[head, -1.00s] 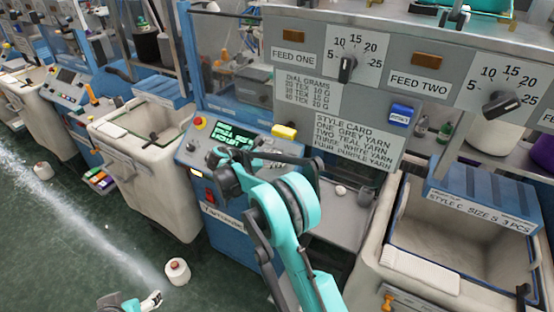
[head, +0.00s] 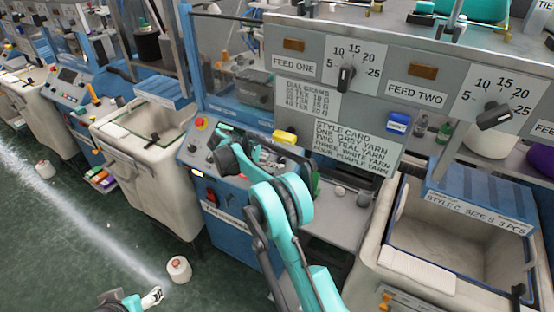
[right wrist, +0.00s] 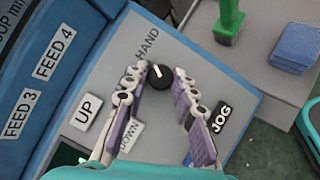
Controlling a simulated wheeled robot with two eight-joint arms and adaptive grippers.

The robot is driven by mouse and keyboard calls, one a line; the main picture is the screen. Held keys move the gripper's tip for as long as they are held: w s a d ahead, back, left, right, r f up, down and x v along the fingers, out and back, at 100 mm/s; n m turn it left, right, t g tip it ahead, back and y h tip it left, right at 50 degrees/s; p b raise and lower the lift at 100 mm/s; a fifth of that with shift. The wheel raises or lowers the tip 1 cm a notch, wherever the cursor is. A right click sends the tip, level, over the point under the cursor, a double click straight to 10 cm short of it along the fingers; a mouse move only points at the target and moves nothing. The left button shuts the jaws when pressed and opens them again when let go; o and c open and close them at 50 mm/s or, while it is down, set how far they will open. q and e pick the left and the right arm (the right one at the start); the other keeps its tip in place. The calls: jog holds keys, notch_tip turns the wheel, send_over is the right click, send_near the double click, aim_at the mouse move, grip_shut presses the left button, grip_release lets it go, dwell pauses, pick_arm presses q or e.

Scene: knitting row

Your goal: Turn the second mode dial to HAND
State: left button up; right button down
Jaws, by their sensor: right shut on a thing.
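The mode dial (right wrist: 160,77) is a small round black knob with a white pointer mark on a grey panel in the right wrist view. Its mark points up and slightly left, towards the printed HAND label (right wrist: 147,45). A JOG label (right wrist: 221,117) lies to its lower right. My right gripper (right wrist: 160,73) is shut on the dial, one finger on each side. In the head view my right gripper (head: 230,156) is over the blue control panel (head: 196,146) and hides the dial. My left gripper (head: 151,298) shows only partly at the bottom edge; its opening is unclear.
UP (right wrist: 86,111) and DOWN (right wrist: 131,135) labels are close to my fingers. A green-handled thing (right wrist: 229,20) and a blue block (right wrist: 295,47) stand beyond the panel. A yellow block (head: 284,137) sits behind the panel. Cream bins flank the machine.

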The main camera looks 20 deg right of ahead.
jog(key=c, duration=1.2)
grip_release()
jog(key=v, duration=1.2)
